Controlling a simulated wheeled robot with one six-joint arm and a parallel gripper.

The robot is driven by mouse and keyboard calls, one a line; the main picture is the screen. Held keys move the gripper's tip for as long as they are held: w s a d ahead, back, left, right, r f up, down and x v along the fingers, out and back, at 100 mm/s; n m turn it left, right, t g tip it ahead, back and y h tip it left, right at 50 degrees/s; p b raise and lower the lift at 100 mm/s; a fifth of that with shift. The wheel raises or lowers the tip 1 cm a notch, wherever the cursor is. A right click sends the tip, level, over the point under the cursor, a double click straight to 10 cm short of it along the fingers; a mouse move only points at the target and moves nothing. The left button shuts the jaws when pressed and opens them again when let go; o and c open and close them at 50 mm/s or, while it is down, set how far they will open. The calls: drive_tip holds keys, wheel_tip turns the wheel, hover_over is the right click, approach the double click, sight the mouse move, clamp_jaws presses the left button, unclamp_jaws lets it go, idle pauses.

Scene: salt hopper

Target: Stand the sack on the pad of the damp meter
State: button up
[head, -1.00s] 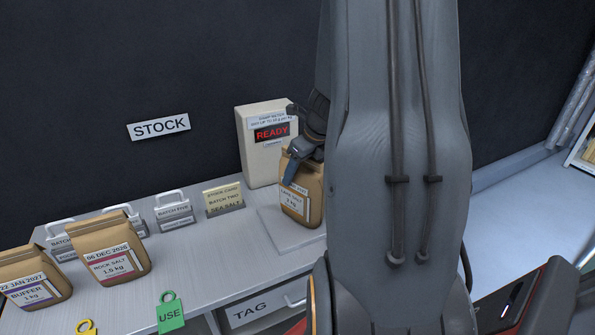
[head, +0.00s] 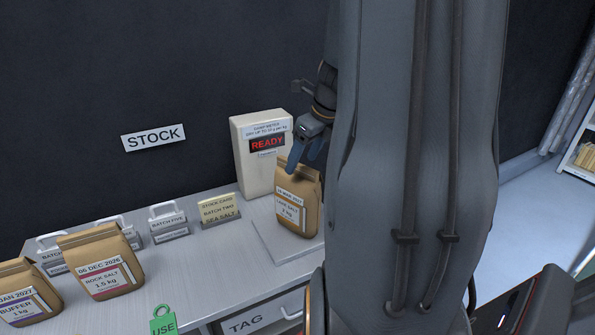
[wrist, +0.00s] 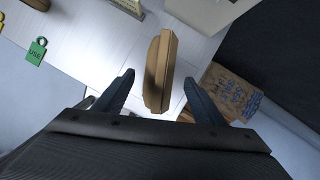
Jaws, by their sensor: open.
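A brown paper sack (head: 298,203) with a white label stands upright on the pale pad (head: 262,232) of the damp meter (head: 262,150). The meter's red display reads READY. My gripper (head: 303,160) is just above the sack's top, open and apart from it. In the wrist view the sack (wrist: 159,75) shows from above, beyond and between the open fingertips (wrist: 158,95), with nothing held. Part of the pad is hidden behind the sack and my arm.
Two other sacks, a rock salt one (head: 102,262) and a buffer one (head: 25,292), stand at the left. Several batch holders and a sea salt stock card (head: 219,209) line the back. A green USE tag (head: 163,322) is at the front. A brown bag (wrist: 232,92) lies lower right of the sack in the wrist view.

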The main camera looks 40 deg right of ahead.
drive_tip(key=shift+v, duration=1.2)
